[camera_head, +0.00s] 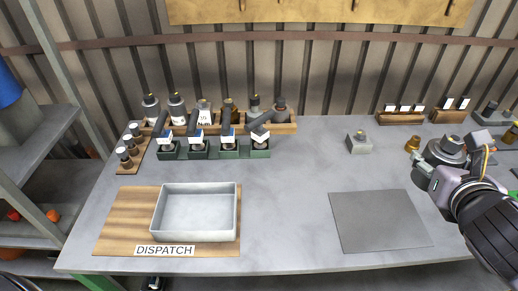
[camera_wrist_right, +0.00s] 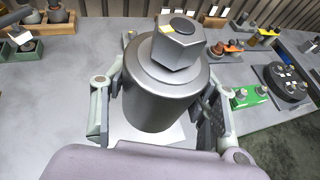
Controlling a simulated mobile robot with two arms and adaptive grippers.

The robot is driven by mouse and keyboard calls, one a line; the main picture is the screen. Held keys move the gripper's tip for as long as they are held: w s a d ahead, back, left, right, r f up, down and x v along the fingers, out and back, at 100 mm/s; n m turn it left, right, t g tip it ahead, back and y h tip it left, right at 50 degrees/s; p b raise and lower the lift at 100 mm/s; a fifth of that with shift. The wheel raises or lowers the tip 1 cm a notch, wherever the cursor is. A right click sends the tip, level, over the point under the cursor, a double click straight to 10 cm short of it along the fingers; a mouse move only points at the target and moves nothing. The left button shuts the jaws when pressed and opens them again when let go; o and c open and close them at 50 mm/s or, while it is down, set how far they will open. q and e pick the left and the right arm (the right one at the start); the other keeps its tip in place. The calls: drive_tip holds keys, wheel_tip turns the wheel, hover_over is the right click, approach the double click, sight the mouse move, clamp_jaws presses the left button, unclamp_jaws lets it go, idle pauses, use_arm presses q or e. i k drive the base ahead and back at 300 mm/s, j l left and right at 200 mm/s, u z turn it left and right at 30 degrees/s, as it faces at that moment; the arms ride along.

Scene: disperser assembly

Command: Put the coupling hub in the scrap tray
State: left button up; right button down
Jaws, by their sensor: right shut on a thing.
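My right gripper (camera_head: 434,178) is shut on a grey metal cylinder with a hexagonal top, which I take for the coupling hub (camera_head: 449,150). In the right wrist view the hub (camera_wrist_right: 160,88) stands upright between the two fingers. A pale flat surface shows below it; I cannot tell whether the hub touches it. An empty grey open tray (camera_head: 195,239) is on a wooden board at the front left, with a DISPATCH label before it. No tray marked scrap is readable. My left gripper is not in view.
A grey mat (camera_head: 380,222) lies bare at the front right. Bottles and a green rack (camera_head: 230,153) stand at the back left. A small grey block (camera_head: 359,143) and a brass part (camera_head: 412,144) are at the back right. The table's middle is clear.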

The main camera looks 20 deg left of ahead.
sight(199, 216)
drive_tip(key=k+j+u, duration=0.3)
drive_tip(key=j+u, duration=0.25)
drive_tip(key=u, duration=0.65)
drive_tip(key=k+j, duration=0.05)
